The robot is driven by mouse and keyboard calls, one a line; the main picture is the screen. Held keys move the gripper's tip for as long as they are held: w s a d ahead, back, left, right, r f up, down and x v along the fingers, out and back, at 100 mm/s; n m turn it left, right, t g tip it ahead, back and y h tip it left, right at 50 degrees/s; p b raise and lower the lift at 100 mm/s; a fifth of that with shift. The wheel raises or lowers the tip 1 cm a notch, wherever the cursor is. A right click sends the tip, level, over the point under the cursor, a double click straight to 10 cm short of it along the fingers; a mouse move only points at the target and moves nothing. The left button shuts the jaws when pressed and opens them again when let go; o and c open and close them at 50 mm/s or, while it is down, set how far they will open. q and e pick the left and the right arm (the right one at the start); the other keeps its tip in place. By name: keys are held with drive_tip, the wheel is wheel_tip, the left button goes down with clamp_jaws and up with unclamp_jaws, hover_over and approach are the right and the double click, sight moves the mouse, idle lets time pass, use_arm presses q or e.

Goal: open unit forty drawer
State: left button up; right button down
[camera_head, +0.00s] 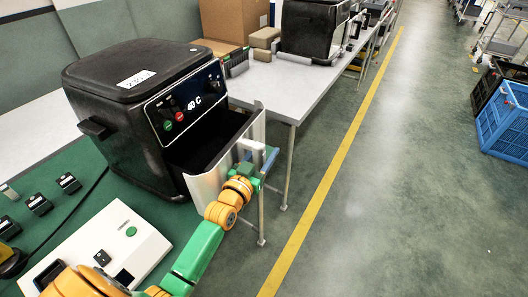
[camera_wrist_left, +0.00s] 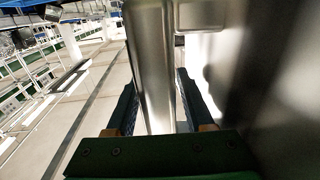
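The black fryer unit marked 40 C (camera_head: 150,100) stands on the bench at the left. Its drawer (camera_head: 212,172) is pulled out part way, with a dark cavity showing behind its silver front. The drawer handle (camera_head: 250,146) is on the outer face of that front. My left gripper (camera_head: 262,160) is at the handle. In the left wrist view, the fingers of the gripper (camera_wrist_left: 158,100) lie on both sides of the metal handle bar (camera_wrist_left: 152,60), close against it. The fingertips are partly hidden. My right gripper is not in view.
A white control box (camera_head: 125,235) lies on the green mat below the fryer. A second black fryer (camera_head: 308,30) and cardboard boxes (camera_head: 228,18) stand farther back. Blue crates (camera_head: 508,125) are at the right.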

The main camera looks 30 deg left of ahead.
sight(256, 164)
use_arm(q)
drive_tip(key=shift+o, duration=0.4)
drive_tip(key=shift+s+f, duration=0.1)
drive_tip(key=shift+s, duration=0.3)
drive_tip(key=s, duration=0.6)
drive_tip(key=shift+s, duration=0.2)
